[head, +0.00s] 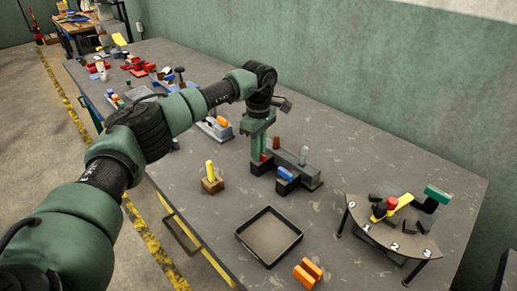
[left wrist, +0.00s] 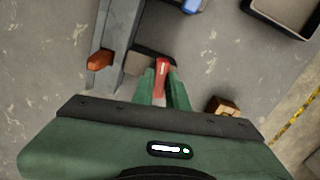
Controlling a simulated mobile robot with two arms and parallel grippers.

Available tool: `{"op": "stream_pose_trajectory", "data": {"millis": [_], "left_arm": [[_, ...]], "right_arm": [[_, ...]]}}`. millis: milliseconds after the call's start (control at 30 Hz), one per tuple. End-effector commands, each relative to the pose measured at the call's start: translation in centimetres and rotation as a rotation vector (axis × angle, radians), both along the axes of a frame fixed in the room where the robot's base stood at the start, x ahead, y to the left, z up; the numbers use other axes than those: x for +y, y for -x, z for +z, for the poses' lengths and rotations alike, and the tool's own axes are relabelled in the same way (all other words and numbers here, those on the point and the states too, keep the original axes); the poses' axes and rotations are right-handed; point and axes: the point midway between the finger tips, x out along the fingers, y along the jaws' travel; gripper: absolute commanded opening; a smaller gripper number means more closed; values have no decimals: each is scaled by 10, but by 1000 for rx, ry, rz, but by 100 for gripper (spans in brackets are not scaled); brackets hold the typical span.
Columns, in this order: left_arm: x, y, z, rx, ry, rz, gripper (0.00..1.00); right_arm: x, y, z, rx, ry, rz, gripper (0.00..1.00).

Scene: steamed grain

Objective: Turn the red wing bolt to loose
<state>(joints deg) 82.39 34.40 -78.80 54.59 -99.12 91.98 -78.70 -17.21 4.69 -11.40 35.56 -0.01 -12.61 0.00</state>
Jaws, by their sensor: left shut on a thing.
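The red wing bolt (left wrist: 162,70) stands over a dark block between the fingers of my left gripper (left wrist: 161,88). In the head view this gripper (head: 260,152) points down at the bench, and only a small bit of red (head: 263,157) shows between its fingers. The gripper is shut on the bolt. The fingers hide the bolt's lower part, and its exact turn angle is hard to tell. My right gripper is in neither view.
A grey rail (head: 312,176) carries a red-brown piece (head: 276,143) and a grey pin (head: 303,155) close by. A blue bolt (head: 286,174), a yellow bolt (head: 210,171) and an empty tray (head: 240,236) are near. A curved numbered stand (head: 407,242) is at right.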

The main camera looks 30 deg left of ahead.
Motion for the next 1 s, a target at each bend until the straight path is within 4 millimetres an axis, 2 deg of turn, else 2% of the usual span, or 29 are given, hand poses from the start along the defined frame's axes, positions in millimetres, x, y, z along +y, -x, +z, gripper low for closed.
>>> {"op": "stream_pose_trajectory", "data": {"millis": [1000], "left_arm": [[-1, -1, 2, -3, 2, 958, 0]], "right_arm": [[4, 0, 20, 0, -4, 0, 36]]}}
